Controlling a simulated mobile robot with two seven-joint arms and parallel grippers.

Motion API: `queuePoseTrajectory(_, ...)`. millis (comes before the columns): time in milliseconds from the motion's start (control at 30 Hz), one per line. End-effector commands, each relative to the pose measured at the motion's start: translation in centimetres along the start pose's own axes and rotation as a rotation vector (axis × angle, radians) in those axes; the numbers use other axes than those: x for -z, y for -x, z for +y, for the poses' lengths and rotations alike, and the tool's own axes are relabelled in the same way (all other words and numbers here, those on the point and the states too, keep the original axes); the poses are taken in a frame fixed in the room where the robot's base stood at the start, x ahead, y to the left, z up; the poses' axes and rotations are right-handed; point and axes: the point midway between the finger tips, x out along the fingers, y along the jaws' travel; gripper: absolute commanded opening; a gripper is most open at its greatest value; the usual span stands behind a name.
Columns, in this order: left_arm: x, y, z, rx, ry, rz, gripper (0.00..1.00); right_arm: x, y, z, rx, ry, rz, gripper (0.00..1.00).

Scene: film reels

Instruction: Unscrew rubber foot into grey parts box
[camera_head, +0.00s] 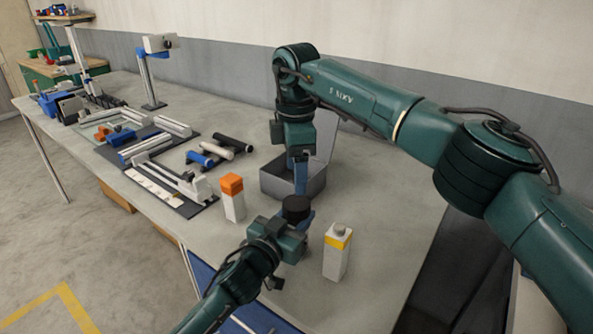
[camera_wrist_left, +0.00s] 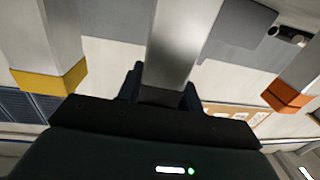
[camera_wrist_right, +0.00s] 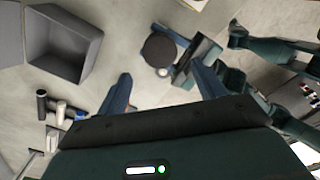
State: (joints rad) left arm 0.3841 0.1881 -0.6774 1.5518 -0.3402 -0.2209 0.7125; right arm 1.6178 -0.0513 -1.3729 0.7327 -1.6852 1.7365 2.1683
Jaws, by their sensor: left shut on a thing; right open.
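The rubber foot looks to be a black round disc (camera_head: 296,205), held up just above my left gripper (camera_head: 303,222). My left gripper is shut on a shiny grey post (camera_wrist_left: 178,45), seen between its fingers in the left wrist view. The join between post and foot is hidden. My right gripper (camera_head: 301,183) points down above and slightly behind the foot. In the right wrist view its fingers are open and empty, with the foot (camera_wrist_right: 158,47) beyond them, apart. The grey parts box (camera_head: 270,188) stands open behind my right gripper; it also shows in the right wrist view (camera_wrist_right: 88,38).
A white block with an orange top (camera_head: 232,198) stands left of my left gripper, and one with a yellow band (camera_head: 338,252) stands right of it. Black, white and blue rolls (camera_head: 219,149) and a rail assembly (camera_head: 155,145) lie further left. The table right of the box is clear.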

Motion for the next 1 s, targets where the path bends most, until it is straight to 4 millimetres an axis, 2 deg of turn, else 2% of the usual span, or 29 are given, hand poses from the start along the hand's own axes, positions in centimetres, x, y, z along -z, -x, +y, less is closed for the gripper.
queuePoseTrajectory(133, -0.1, 0.0, 0.0, 0.0, 0.0, -0.001, 0.0, 0.0, 0.0, 0.0, 0.0, -0.234, 0.001, 0.69)
queuePoseTrajectory(333, -0.1, 0.0, 0.0, 0.0, 0.0, -0.001, 0.0, 0.0, -0.1, 0.0, 0.001, -0.398, 0.001, 0.69)
queuePoseTrajectory(467, -0.1, 0.0, 0.0, 0.0, 0.0, -0.001, 0.0, -0.1, -1.1, 0.0, 0.001, -0.421, -0.001, 0.69)
queuePoseTrajectory(800, -0.1, 0.0, 0.0, 0.0, 0.0, -0.001, 0.0, -0.1, -6.2, 0.0, 0.002, -0.419, -0.001, 0.69)
queuePoseTrajectory(1000, -0.1, 0.0, 0.0, 0.0, 0.0, -0.001, 0.0, -0.1, -7.8, 0.0, 0.0, -0.419, -0.001, 0.69)
